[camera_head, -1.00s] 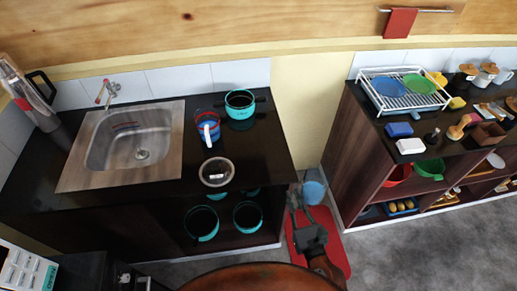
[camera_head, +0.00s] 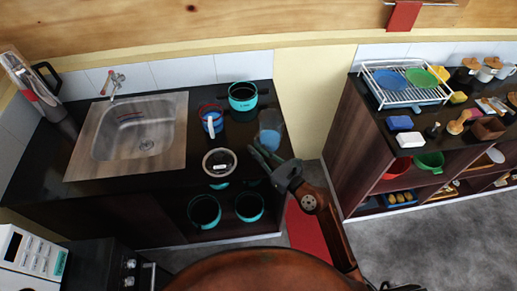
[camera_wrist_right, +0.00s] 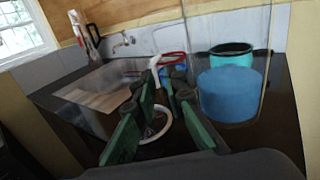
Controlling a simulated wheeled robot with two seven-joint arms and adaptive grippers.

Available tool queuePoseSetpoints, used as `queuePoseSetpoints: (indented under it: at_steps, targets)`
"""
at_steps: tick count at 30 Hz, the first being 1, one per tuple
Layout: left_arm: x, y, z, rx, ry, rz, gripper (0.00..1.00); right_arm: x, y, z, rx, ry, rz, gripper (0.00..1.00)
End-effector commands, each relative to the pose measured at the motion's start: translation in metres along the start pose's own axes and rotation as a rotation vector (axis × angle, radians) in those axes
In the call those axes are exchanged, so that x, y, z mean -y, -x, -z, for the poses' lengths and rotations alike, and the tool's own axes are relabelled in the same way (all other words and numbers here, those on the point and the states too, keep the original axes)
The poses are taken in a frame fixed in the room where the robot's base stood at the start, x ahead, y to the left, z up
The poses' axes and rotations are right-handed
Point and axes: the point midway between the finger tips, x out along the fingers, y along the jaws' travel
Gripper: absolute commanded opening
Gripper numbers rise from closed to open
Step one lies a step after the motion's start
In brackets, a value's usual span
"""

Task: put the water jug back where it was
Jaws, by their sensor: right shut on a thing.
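The water jug (camera_head: 270,128) is a clear container with blue water low inside. In the head view it is at the right end of the dark sink counter, and it fills the right of the right wrist view (camera_wrist_right: 228,95). My right gripper (camera_head: 262,153) is shut on the jug from the front side; its green fingers (camera_wrist_right: 165,105) show in the wrist view. The exact grip point is hard to make out. I cannot tell whether the jug's base touches the counter. My left gripper is not in view.
A teal pot (camera_head: 242,96) stands just behind the jug. A red mat (camera_head: 306,232) lies on the floor between the counters.

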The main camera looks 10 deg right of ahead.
Motion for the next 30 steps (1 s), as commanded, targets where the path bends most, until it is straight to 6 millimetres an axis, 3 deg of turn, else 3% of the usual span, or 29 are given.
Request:
queuePoseSetpoints:
  at_steps: [4,9,12,19,25,30]
  targets:
    - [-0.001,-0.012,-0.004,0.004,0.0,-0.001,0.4,0.023,-0.026,0.017,0.002,0.002,0.002,0.0]
    - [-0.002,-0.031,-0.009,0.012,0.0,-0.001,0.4,0.037,-0.044,0.051,0.0,0.0,0.001,0.0]
    - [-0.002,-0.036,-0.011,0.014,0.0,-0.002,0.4,0.043,-0.051,0.06,0.001,0.001,0.002,0.0]
    - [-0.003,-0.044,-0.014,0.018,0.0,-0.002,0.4,0.05,-0.06,0.072,0.003,0.0,0.002,0.0]
    - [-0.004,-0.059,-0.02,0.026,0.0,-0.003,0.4,0.051,-0.062,0.102,0.001,-0.003,0.003,0.0]
    - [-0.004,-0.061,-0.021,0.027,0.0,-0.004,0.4,0.051,-0.062,0.105,0.003,0.001,0.002,0.0]
